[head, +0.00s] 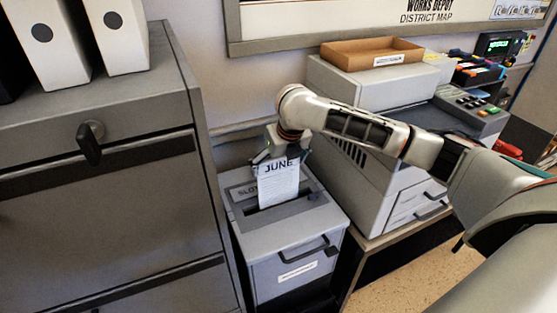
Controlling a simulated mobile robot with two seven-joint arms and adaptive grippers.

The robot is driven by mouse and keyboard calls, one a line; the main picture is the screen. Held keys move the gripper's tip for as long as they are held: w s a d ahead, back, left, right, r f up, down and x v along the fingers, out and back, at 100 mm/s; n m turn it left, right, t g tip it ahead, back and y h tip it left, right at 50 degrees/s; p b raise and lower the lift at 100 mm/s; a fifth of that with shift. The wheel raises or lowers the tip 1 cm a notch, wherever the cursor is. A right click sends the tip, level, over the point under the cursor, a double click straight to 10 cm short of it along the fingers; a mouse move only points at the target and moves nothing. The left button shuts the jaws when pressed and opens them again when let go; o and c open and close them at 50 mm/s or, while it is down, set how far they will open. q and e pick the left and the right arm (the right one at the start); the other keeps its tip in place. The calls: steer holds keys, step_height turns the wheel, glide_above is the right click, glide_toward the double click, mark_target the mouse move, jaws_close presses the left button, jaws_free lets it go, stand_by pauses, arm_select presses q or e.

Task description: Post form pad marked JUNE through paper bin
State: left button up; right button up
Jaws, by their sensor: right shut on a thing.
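The form pad marked JUNE (279,187) is a white sheet-like pad with printed lines, held upright. My right gripper (280,156) is shut on its top edge. The pad hangs over the paper bin (283,248), a grey box with a dark slot in its top and a label reading SLOT, partly hidden by the pad. The pad's lower edge is at the slot; I cannot tell whether it is inside the slot or just in front of it. My left gripper is not in view.
A grey cabinet (105,217) with a dark handle stands close on the left, with white binders (118,35) on top. A large grey machine (365,195) stands right of the bin, with a cardboard tray (371,52) on it. Bare floor (408,283) shows at lower right.

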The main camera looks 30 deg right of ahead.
mark_target(279, 182)
steer(key=shift+f, duration=1.15)
steer(key=shift+f+b, duration=0.5)
steer(key=shift+f, duration=1.8)
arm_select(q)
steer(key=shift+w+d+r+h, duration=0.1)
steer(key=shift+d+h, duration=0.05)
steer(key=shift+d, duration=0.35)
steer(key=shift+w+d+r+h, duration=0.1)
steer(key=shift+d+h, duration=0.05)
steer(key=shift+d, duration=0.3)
arm_select(e)
steer(key=shift+f, duration=0.55)
